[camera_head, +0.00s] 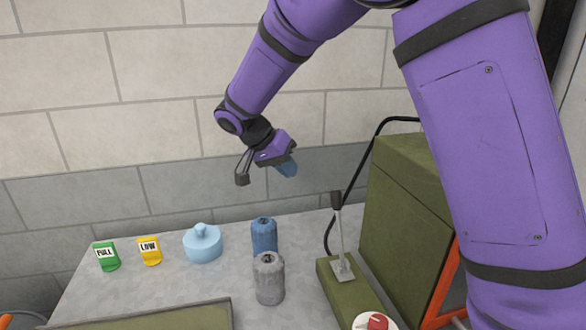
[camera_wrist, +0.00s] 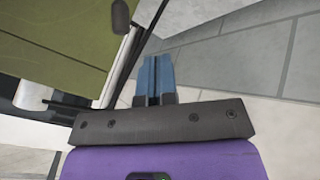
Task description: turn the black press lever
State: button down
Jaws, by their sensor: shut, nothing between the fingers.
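The press lever (camera_head: 340,238) is a thin grey rod with a black grip (camera_head: 337,200) on top. It stands nearly upright on a low green base (camera_head: 346,287) at the right of the table. My gripper (camera_head: 287,168) hangs in the air above and left of the grip, apart from it. Its blue fingers are shut with nothing held. In the wrist view the shut fingers (camera_wrist: 156,70) point up the picture, and the black grip (camera_wrist: 121,16) shows beyond them to the upper left.
A tall green box (camera_head: 400,225) with a black cable stands right of the lever. A red and white knob (camera_head: 376,321) is in front. A blue reel (camera_head: 264,235), a grey reel (camera_head: 269,278), a light-blue lidded pot (camera_head: 203,244), and yellow (camera_head: 150,251) and green (camera_head: 107,256) labelled holders stand left.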

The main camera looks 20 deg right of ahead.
jog(key=s+d+f, duration=0.2)
jog(key=d+f, duration=0.3)
jog(key=d, duration=0.3)
jog(key=shift+f, duration=0.4)
